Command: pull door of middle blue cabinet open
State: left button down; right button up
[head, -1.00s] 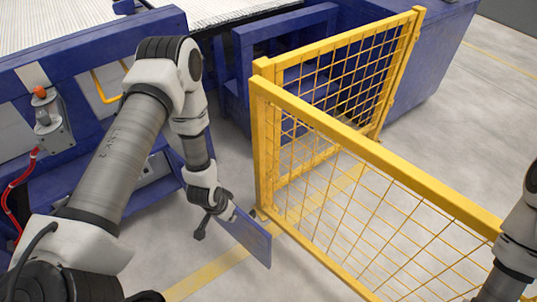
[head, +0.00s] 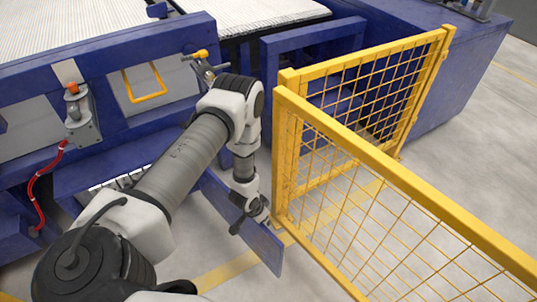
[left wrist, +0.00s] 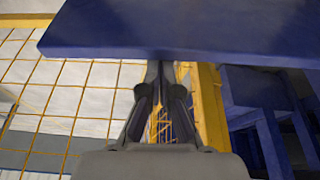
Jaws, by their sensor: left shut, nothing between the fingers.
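The blue cabinet door (head: 265,250) stands swung out from the blue frame in the head view, a flat panel reaching toward the yellow fence. My left gripper (head: 262,222) is at the upper side of the panel near its outer end. In the left wrist view the door (left wrist: 200,30) crosses the top as a wide blue slab. The left gripper's fingers (left wrist: 160,75) are together with nothing between them, their tips at the slab's edge. I cannot tell whether they touch it. Part of the cabinet opening (head: 105,180) shows behind my left arm. My right gripper is out of view.
A yellow mesh fence (head: 400,195) stands close to the right of the door's outer end. A valve unit with a red hose (head: 45,180) and a yellow handle (head: 145,97) are on the blue machine at left.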

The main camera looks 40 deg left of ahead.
pick_arm(q)
jog(key=s+a+m+h+p, duration=0.1)
jog(key=s+a+m+p, duration=0.2)
jog(key=s, duration=0.9)
jog(key=shift+a+p, duration=0.4)
jog(key=shift+p, duration=0.3)
notch_tip(320, 180, up, 9)
jog(key=p, duration=0.2)
jog(key=shift+w+d+r, duration=0.2)
jog(key=shift+w, duration=0.1)
jog(key=shift+m, duration=0.3)
